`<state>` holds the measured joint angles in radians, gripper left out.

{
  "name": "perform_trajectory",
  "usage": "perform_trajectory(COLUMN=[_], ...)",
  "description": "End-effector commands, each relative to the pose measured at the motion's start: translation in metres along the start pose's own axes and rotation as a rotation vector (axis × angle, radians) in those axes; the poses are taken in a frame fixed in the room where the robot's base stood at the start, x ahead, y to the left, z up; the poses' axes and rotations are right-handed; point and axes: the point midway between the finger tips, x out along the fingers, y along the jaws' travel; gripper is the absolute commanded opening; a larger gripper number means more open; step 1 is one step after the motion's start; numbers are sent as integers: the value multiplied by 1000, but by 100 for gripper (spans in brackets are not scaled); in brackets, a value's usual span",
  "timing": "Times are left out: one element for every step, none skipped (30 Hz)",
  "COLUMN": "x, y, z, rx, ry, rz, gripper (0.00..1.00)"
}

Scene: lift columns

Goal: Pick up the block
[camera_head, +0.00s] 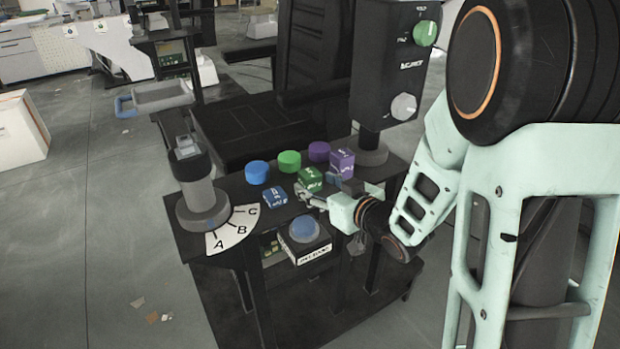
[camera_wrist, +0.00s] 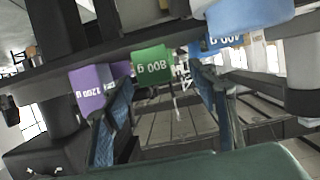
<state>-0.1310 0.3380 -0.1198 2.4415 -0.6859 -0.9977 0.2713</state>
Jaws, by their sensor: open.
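A green block (camera_head: 311,179) stands on the black table between a purple block (camera_head: 342,162) and a blue block (camera_head: 275,196). My gripper (camera_head: 319,187) is open and empty at the near side of the green block. In the wrist view, which looks upside down, the green block (camera_wrist: 152,64), marked 800 g, shows ahead between the fingertips of my gripper (camera_wrist: 162,80). The purple block (camera_wrist: 90,90), marked 1200 g, is by the left finger. The blue block (camera_wrist: 218,46), marked 400 g, is by the right finger.
Blue (camera_head: 257,172), green (camera_head: 289,161) and purple (camera_head: 319,151) round pieces stand behind the blocks. A grey dial post (camera_head: 200,200) is at the left and a black knob box (camera_head: 395,60) at the right. A blue button (camera_head: 304,229) sits below the tabletop.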

Motion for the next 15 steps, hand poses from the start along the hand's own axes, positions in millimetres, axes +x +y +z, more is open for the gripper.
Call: perform_trajectory(x=[4, 7, 12, 16, 21, 27, 32, 36, 41, 44, 47, 50, 51, 52, 52], y=[0, 1, 2, 3, 5, 6, 7, 7, 7, 7, 7, 7, 7, 7, 8], z=[0, -1, -2, -3, -3, -4, -5, -4, -4, -4, -4, -4, -5, -5, -5], rx=[0, 0, 0, 0, 0, 0, -1, -1, -1, 0, 0, 0, 0, 0, 0], ry=[0, 0, 0, 0, 1, 1, 1, -1, 0, -1, -1, 0, 0, 0, 0], rz=[-1, -1, -1, -1, -1, -2, -2, -3, -2, -1, -1, -1, 0, 0, 0], gripper=[54, 54, 54, 54, 54, 54, 54, 54, 54, 54, 54, 54, 54, 54, 54])
